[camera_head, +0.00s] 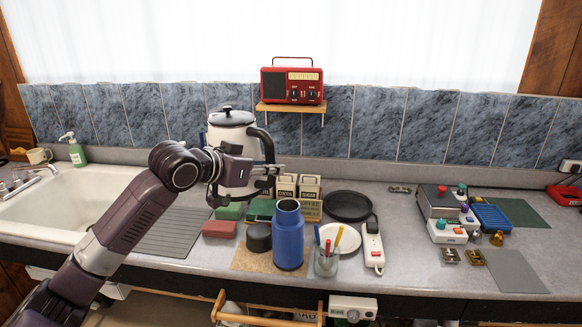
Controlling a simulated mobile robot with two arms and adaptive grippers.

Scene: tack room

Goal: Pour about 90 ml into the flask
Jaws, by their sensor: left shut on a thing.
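A white kettle (231,137) with a black lid and a black handle on its right side is upright, behind and left of the flask. My left gripper (268,171) is shut on the kettle, near the lower end of its handle; my arm hides part of the kettle's body. I cannot tell whether the kettle's base is clear of the counter. The blue flask (289,240) stands upright and open on a tan mat (246,262). A dark cap (258,238) sits just left of it. The liquid inside the flask is not visible. My right gripper is not in view.
A jar of pens (326,263), a white plate (345,239) and a power strip (373,248) stand close right of the flask. Green and red blocks (219,229) lie left. Labelled boxes (310,188) and a black pan (347,206) are behind. A sink (75,205) is far left.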

